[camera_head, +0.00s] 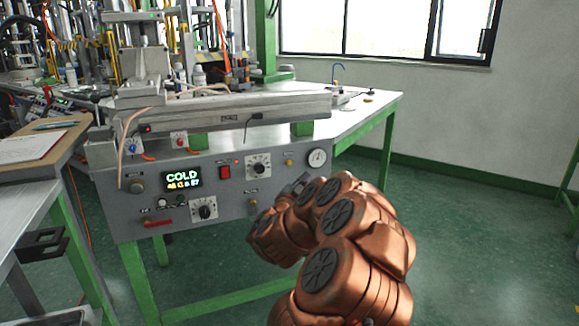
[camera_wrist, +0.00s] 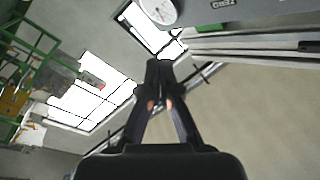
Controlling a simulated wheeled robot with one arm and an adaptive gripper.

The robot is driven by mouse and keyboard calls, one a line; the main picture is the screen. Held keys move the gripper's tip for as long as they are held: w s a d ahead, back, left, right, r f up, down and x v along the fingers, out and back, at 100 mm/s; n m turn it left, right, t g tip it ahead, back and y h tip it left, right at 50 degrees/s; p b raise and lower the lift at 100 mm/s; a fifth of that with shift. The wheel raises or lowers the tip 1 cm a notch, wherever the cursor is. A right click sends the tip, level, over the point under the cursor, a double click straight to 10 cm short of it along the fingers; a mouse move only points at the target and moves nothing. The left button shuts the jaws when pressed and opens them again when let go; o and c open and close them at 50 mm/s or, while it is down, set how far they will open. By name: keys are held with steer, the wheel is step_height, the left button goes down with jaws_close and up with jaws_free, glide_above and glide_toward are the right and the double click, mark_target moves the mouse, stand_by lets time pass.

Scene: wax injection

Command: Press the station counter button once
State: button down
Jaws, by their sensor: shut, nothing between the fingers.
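The station (camera_head: 225,205) has a grey front panel with a lit display reading COLD (camera_head: 182,180), a red rocker switch (camera_head: 224,172), dials, small knobs and a round white gauge (camera_head: 317,158). I cannot tell for certain which control is the counter button. My copper arm reaches in front of the panel's right side and hides part of it. In the wrist view my gripper (camera_wrist: 160,72) is shut and empty, its fingertips together below the white gauge (camera_wrist: 158,10). In the head view the gripper is mostly hidden behind my arm.
A side table with a clipboard (camera_head: 30,146) stands at the left. Green legs (camera_head: 215,303) support the station. A worktop (camera_head: 365,112) extends behind to the right. The green floor (camera_head: 480,250) at the right is clear.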

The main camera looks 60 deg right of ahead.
mark_target(289, 163)
steer(key=shift+w, duration=0.15)
steer(key=w+d+p, duration=0.1)
steer(key=w, duration=0.1)
steer(key=w+d, duration=0.2)
steer(key=w, duration=0.1)
steer(key=w+d+p, duration=0.1)
steer(key=w, duration=0.1)
steer(key=shift+w+d+p, duration=0.15)
steer(key=shift+d+p, duration=0.15)
steer(key=shift+d, duration=0.05)
stand_by(1.5)
steer(key=shift+w+d, duration=0.25)
